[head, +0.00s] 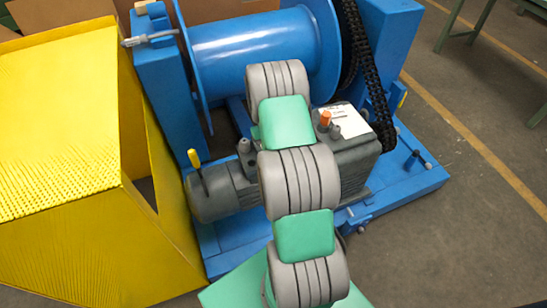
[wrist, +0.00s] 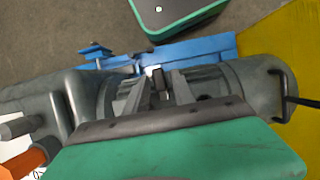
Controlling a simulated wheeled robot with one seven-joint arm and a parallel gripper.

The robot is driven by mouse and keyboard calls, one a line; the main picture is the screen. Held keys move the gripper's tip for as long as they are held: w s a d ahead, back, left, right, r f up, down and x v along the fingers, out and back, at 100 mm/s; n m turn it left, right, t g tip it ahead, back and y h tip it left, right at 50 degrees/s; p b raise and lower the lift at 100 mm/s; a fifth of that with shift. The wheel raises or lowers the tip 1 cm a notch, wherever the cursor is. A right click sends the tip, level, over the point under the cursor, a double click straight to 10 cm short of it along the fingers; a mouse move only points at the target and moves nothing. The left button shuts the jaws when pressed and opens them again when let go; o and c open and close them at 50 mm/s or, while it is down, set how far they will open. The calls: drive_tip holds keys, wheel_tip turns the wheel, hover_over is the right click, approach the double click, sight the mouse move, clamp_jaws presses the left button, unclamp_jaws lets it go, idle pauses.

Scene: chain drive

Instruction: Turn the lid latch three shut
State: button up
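My gripper (wrist: 160,84) shows in the wrist view with its two grey fingers apart, over the grey motor and gearbox unit. A small dark upright piece (wrist: 161,83) stands between the fingers, with a gap on each side. It may be a latch, but I cannot tell which one or how far it is turned. In the head view the grey motor (head: 215,192) lies on the blue frame, joined to the gearbox (head: 356,155). My arm crosses in front of them and hides the gripper there. No latch can be clearly made out in the head view.
A yellow perforated guard (head: 55,120) stands at left. A blue drum (head: 255,50) and black chain (head: 370,75) are behind. A yellow-handled lever (head: 198,170) rises from the motor. An orange plug (head: 325,119) tops the gearbox.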

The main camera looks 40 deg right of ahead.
drive_tip(key=shift+o, duration=0.5)
drive_tip(key=v, duration=0.7)
drive_tip(key=shift+w+r, duration=0.2)
drive_tip(key=shift+r, duration=0.15)
drive_tip(key=s+a+r+n+t+h+p, duration=0.1)
drive_tip(key=a+r+t+p, duration=0.1)
drive_tip(key=a+r, duration=0.5)
drive_tip(key=s+a+r+t+h+p, duration=0.1)
drive_tip(key=a+r+p, duration=0.25)
drive_tip(key=r, duration=0.75)
drive_tip(key=s+a+r+n+t+p, duration=0.1)
drive_tip(key=s+a+r+t+p, duration=0.1)
drive_tip(key=s+a+r, duration=0.2)
drive_tip(key=s+a+r+n+t+y+p, duration=0.1)
drive_tip(key=s+a+r+t, duration=0.1)
drive_tip(key=s+a+r, duration=0.2)
drive_tip(key=s+a, duration=0.3)
drive_tip(key=a, duration=0.2)
drive_tip(key=shift+s+p, duration=0.3)
drive_tip(key=shift+p, duration=0.05)
